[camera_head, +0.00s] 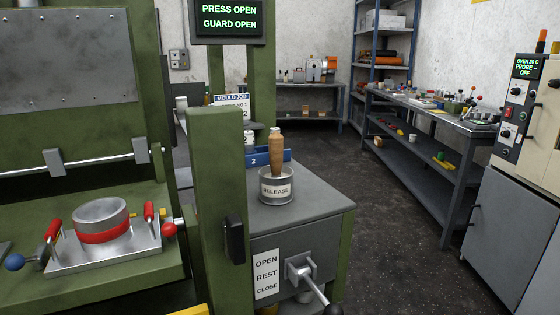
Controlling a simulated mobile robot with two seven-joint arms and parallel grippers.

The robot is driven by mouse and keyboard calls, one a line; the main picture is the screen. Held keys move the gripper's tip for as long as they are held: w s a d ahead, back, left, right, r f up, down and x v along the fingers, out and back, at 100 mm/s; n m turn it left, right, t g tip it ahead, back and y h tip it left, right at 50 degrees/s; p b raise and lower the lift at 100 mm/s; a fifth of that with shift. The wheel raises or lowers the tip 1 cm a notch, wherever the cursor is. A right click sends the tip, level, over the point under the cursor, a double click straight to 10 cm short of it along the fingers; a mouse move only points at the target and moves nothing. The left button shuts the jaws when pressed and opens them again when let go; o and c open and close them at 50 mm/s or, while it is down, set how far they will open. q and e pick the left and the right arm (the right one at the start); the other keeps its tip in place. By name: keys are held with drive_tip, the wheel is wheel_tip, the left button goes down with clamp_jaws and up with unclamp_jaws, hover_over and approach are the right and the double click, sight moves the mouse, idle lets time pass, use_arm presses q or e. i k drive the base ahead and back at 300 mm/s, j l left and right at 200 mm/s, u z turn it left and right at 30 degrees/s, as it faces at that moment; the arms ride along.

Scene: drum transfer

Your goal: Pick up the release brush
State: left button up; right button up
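The release brush (276,152) stands upright in a grey metal pot (277,188) labelled "RELEASE". Its brown wooden handle points up; its lower end is hidden inside the pot. The pot stands on a grey cabinet top (320,196) to the right of the green press. Neither of my grippers is in view.
A green post (217,200) stands left of the pot. A blue bin (262,157) marked 2 is just behind it. A lever (310,280) sticks out of the cabinet front. A mould (101,222) with red handles lies on the press at left. The floor at right is clear.

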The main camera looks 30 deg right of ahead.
sight(275, 140)
drive_tip(key=k+l, duration=0.1)
drive_tip(key=l, duration=0.35)
drive_tip(key=k+l+u, duration=0.1)
drive_tip(key=l, duration=0.35)
drive_tip(key=k+l, duration=0.1)
drive_tip(key=l, duration=0.3)
